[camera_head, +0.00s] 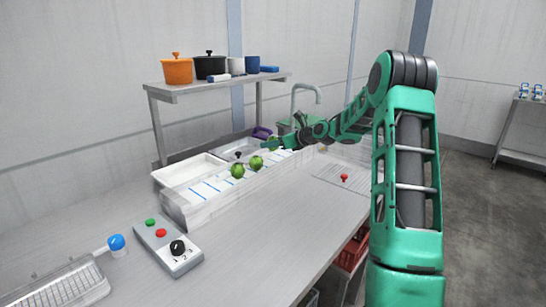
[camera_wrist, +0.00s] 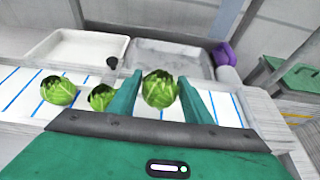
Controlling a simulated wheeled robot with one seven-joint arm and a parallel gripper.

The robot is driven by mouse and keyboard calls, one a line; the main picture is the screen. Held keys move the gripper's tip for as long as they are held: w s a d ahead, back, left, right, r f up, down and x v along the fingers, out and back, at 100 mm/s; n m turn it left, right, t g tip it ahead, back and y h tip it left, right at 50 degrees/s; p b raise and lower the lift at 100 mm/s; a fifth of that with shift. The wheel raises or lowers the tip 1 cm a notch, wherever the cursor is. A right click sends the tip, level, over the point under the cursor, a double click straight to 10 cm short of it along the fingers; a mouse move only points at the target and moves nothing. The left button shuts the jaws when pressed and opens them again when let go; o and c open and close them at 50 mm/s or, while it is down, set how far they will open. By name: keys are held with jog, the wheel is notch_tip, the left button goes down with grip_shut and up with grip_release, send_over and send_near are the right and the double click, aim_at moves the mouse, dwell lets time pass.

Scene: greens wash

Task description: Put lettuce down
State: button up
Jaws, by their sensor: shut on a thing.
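My gripper (camera_wrist: 158,98) is shut on a green lettuce (camera_wrist: 160,88), which sits between its two fingers in the wrist view. In the head view the gripper (camera_head: 271,145) is at the far end of a white belt with blue stripes (camera_head: 208,188), with the held lettuce partly hidden. I cannot tell whether the held lettuce touches the belt. Two more lettuces, one nearer (camera_head: 237,171) and one farther (camera_head: 256,162), are on the belt. In the wrist view they are left of the gripper, one at far left (camera_wrist: 58,90) and one beside the left finger (camera_wrist: 101,97).
A white basin (camera_head: 188,170) and a metal basin (camera_wrist: 170,58) lie behind the belt. A purple thing (camera_wrist: 222,53) is at the metal basin's right. A control box (camera_head: 170,248) stands on the counter in front. A shelf with pots (camera_head: 215,88) stands above. The front counter is mostly clear.

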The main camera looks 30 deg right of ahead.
aim_at(276, 161)
jog(key=shift+w+d+f, duration=0.25)
jog(key=shift+d+f, duration=0.15)
jog(key=shift+d, duration=0.15)
jog(key=shift+w+d+f, duration=0.2)
jog(key=shift+d+f, duration=0.15)
jog(key=shift+d, duration=0.15)
jog(key=shift+f, duration=1.95)
jog(key=o, duration=1.1)
